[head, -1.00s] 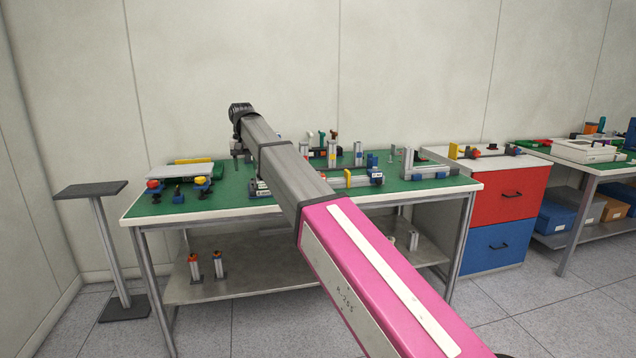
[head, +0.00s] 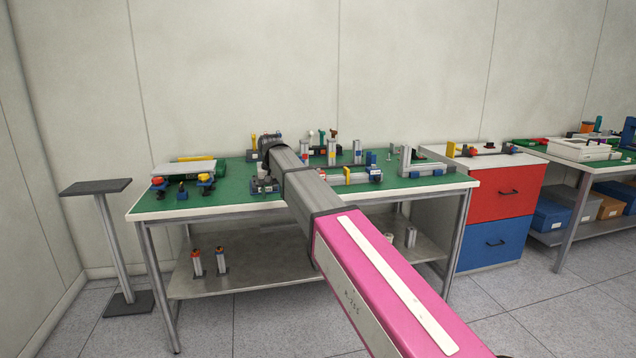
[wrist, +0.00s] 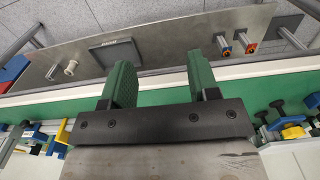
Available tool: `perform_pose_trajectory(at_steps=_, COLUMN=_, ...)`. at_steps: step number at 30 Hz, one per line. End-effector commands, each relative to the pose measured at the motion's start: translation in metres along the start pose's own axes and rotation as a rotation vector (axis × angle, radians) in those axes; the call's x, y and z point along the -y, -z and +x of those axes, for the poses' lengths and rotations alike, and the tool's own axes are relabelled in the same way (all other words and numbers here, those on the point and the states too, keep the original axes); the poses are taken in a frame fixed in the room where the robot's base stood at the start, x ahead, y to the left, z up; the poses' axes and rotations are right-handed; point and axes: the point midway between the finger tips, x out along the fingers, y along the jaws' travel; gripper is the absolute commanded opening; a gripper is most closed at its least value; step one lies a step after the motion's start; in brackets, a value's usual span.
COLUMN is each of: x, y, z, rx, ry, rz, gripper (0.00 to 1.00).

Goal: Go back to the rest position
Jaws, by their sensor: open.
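My gripper (wrist: 163,85) shows in the wrist view with its two green-padded fingers spread apart and nothing between them. It is over the front part of the green-topped workbench (wrist: 150,106), whose front edge and lower metal shelf show beyond the fingers. In the head view my pink and grey arm reaches over the same workbench (head: 236,195), and my gripper is hidden behind the arm's far end.
Profile parts and clamps with red and yellow knobs (head: 206,181) stand on the bench. A small grey stand (head: 97,187) is at the left. A red and blue drawer cabinet (head: 505,194) and a second table (head: 600,168) are at the right.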

Motion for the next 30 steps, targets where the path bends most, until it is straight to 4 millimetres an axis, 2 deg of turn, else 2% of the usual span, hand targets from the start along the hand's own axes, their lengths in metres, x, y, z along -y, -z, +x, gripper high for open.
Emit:
perform_pose_trajectory(at_steps=1, x=-0.016, y=-0.011, z=0.018, rx=0.003, ry=-0.001, rz=0.010, gripper=0.55)
perform_pose_trajectory(at_steps=5, x=-0.060, y=-0.036, z=0.067, rx=0.004, ry=-0.001, rz=0.036, gripper=0.55)
perform_pose_trajectory(at_steps=8, x=-0.098, y=-0.062, z=0.110, rx=0.003, ry=-0.001, rz=0.059, gripper=0.55)
perform_pose_trajectory(at_steps=12, x=-0.148, y=-0.104, z=0.164, rx=0.003, ry=0.000, rz=0.092, gripper=0.55)
perform_pose_trajectory(at_steps=18, x=-0.209, y=-0.174, z=0.230, rx=0.003, ry=0.000, rz=0.138, gripper=0.55)
perform_pose_trajectory(at_steps=24, x=-0.256, y=-0.251, z=0.281, rx=0.001, ry=0.000, rz=0.184, gripper=0.55)
perform_pose_trajectory(at_steps=27, x=-0.271, y=-0.283, z=0.298, rx=-0.001, ry=0.000, rz=0.201, gripper=0.55)
perform_pose_trajectory(at_steps=30, x=-0.281, y=-0.305, z=0.309, rx=-0.003, ry=-0.001, rz=0.214, gripper=0.55)
